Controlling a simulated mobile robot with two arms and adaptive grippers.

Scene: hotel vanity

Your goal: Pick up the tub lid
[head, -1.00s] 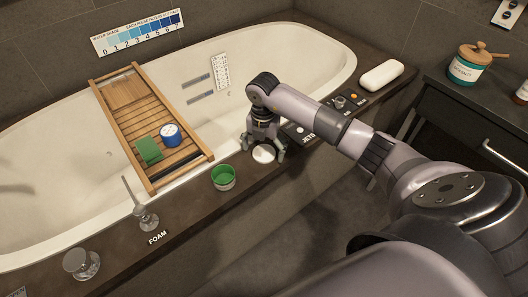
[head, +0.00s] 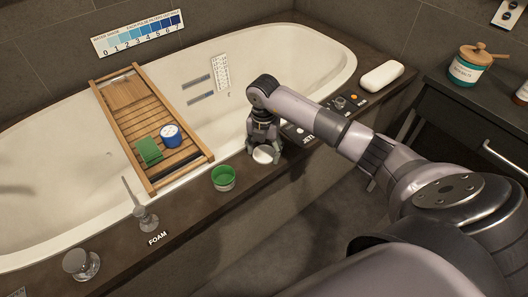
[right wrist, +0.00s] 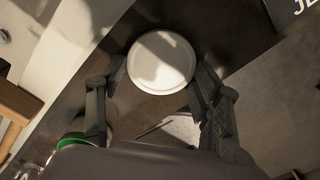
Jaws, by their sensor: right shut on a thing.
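The tub lid (head: 263,155) is a round white disc on the dark tub ledge, to the right of the open green-lined tub (head: 223,178). My right gripper (head: 264,150) points down over the lid, with its fingers closed against the lid's two sides. In the right wrist view the lid (right wrist: 161,62) lies flat between the two fingertips (right wrist: 158,80). The green rim of the tub (right wrist: 75,140) shows at the lower left there. I cannot see a clear gap between lid and ledge. My left gripper is not in view.
A wooden bath tray (head: 118,93) spans the bathtub, with a green sponge (head: 149,150) and a blue-and-white container (head: 170,135) on it. Glass handles (head: 147,217) stand on the ledge at left. A white pillow-like block (head: 382,76) lies at the ledge's far right.

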